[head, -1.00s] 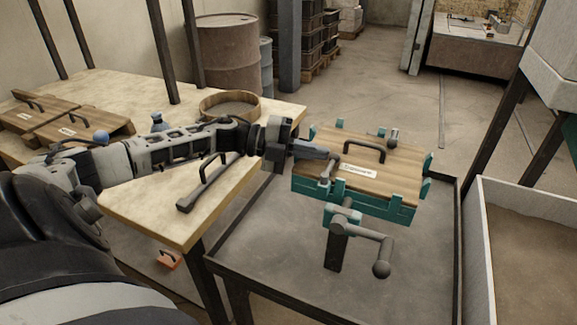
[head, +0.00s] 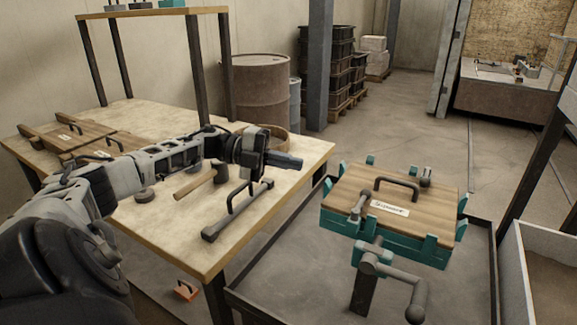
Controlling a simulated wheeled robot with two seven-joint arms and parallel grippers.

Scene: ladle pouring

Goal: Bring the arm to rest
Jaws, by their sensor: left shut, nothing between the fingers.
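My left arm reaches in from the left over the wooden bench (head: 150,234). Its gripper (head: 298,161) is shut and empty, above the bench's right edge and pointing right. It is apart from the teal mould box (head: 385,236) with a wooden lid (head: 435,194), which stands to the right over a dark-framed grey tray (head: 310,262). The lid has a black handle (head: 397,185) and a white label. A grey crank with a ball end (head: 398,272) is at the box's front. My right gripper does not show.
On the bench lie a long grey bar with a handle (head: 240,208), a wooden-handled mallet (head: 200,180) and wooden boards (head: 62,139). A round wooden sieve is partly hidden behind my wrist. A sand bin (head: 545,270) stands at the right. Rusty drum (head: 262,88) behind.

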